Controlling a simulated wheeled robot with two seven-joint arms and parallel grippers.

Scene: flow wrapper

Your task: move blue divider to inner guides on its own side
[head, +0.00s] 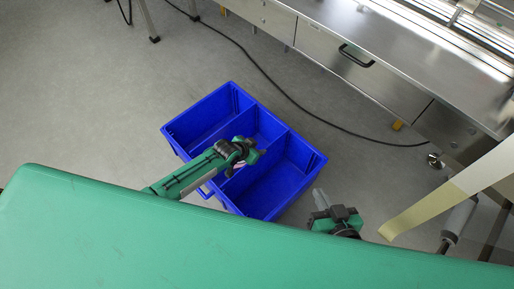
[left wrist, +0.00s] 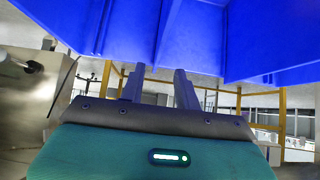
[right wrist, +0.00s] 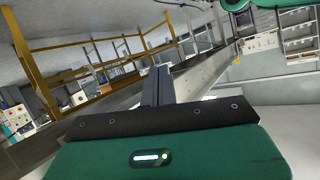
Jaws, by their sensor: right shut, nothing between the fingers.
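A blue crate (head: 180,150) stands on the floor in the head view, with inner walls splitting it into compartments. A blue divider (head: 273,143) crosses it right of the middle; its near part is partly hidden by my arm. My left gripper (head: 258,154) is over the crate, close to this divider. In the left wrist view, its two fingers (left wrist: 160,82) are apart below blue panels (left wrist: 170,35); I cannot tell whether they touch. My right gripper (head: 320,196) is shut and empty beside the crate's right corner. Its fingers meet in the right wrist view (right wrist: 158,78).
A green surface (head: 150,235) fills the near part of the head view. A steel machine with a drawer (head: 350,70) stands at the upper right. A black cable (head: 290,92) lies on the floor behind the crate. A pale film strip (head: 430,205) hangs at the right.

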